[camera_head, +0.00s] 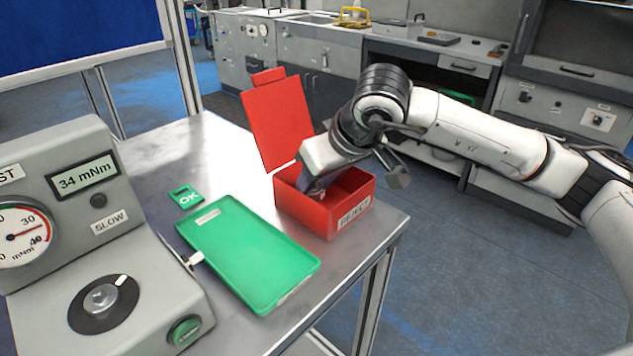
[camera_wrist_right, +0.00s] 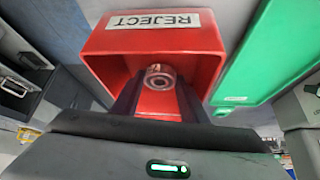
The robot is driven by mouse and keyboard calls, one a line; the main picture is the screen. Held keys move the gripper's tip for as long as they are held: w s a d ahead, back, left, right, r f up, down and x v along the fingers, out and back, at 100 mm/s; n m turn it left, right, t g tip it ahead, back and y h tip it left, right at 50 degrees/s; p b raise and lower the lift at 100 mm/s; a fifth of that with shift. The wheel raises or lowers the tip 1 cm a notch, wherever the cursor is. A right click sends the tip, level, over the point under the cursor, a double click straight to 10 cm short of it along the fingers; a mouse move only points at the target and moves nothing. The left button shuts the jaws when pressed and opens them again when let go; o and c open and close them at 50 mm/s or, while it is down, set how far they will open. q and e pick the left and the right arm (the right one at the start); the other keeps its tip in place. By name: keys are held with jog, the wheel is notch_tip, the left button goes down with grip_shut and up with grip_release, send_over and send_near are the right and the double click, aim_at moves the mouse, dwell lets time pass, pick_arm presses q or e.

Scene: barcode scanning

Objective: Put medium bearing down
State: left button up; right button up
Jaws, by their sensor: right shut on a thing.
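The medium bearing (camera_wrist_right: 160,76) is a small shiny metal ring. In the right wrist view it shows between the fingertips of my right gripper (camera_wrist_right: 158,88), which is shut on it. Bearing and fingertips are inside the opening of the red REJECT box (camera_head: 342,225), which also shows in the wrist view (camera_wrist_right: 108,42). Whether the bearing touches the box floor I cannot tell. In the head view my right gripper (camera_head: 316,192) reaches down into the box from above, and the bearing is hidden there. My left gripper is not in view.
The box's red lid (camera_head: 277,120) stands open at its back. A green tray (camera_head: 245,255) and a green OK tag (camera_head: 186,196) lie left of the box. A grey torque tester (camera_head: 90,235) reading 34 mNm stands farther left. The table's right edge (camera_head: 398,222) is close to the box.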

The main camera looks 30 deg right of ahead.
jog(key=shift+f, duration=0.3)
jog(key=shift+r, duration=0.1)
jog(key=o, duration=1)
jog(key=shift+c, duration=0.2)
jog(key=shift+r, duration=0.1)
jog(key=shift+r+p, duration=0.75)
jog(key=shift+r, duration=0.1)
jog(key=a+v, duration=0.1)
jog(key=v, duration=1)
jog(key=shift+s+d, duration=0.25)
jog(key=shift+d, duration=0.25)
jog(key=shift+r, duration=0.15)
